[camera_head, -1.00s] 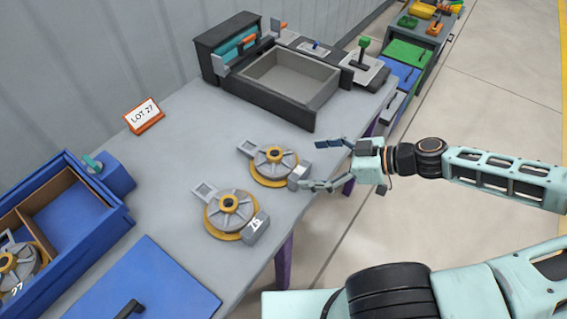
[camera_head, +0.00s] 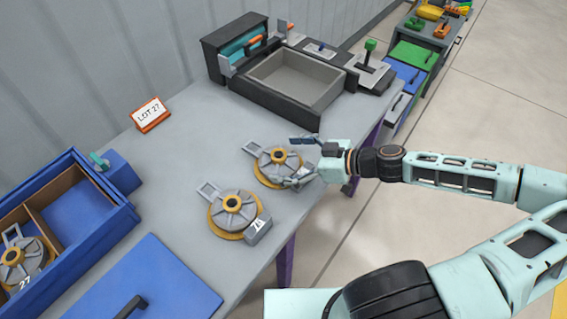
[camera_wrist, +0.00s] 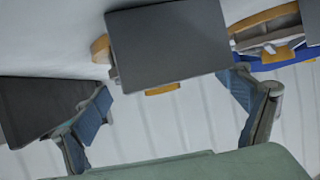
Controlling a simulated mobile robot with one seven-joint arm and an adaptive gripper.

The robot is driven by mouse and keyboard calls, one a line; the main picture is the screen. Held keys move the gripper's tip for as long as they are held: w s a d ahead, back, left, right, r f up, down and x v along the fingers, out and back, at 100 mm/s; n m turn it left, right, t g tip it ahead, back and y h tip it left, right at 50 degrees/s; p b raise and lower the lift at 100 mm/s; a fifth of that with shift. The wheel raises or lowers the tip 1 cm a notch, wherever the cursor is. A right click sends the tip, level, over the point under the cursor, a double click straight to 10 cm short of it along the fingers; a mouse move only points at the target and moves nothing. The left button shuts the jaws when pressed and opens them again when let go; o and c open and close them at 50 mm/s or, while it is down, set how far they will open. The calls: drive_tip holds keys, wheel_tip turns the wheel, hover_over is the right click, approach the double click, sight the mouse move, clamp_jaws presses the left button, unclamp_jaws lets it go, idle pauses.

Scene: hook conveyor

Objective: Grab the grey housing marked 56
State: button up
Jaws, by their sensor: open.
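A round grey housing with a yellow rim (camera_head: 272,165) lies flat on the grey table, its square loop pointing to the far left. My gripper (camera_head: 297,161) is open around the near right side of this housing, one finger on each side. Its number is hidden. In the wrist view, its dark grey block (camera_wrist: 170,42) sits just beyond and between my open fingers (camera_wrist: 170,100), with no visible grip. A second similar housing (camera_head: 231,208) lies nearer, with a number on its block that I cannot read surely.
A blue divided bin (camera_head: 120,222) at left holds a housing marked 27 (camera_head: 18,265). A blue lidded panel (camera_head: 150,285) lies near it. A LOT 27 sign (camera_head: 151,114) and a grey open tray (camera_head: 298,78) stand at the back. The table between them is clear.

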drive_tip(key=shift+x, duration=0.85)
drive_tip(key=c, duration=1.5)
drive_tip(key=shift+c, duration=0.9)
drive_tip(key=shift+r, duration=0.15)
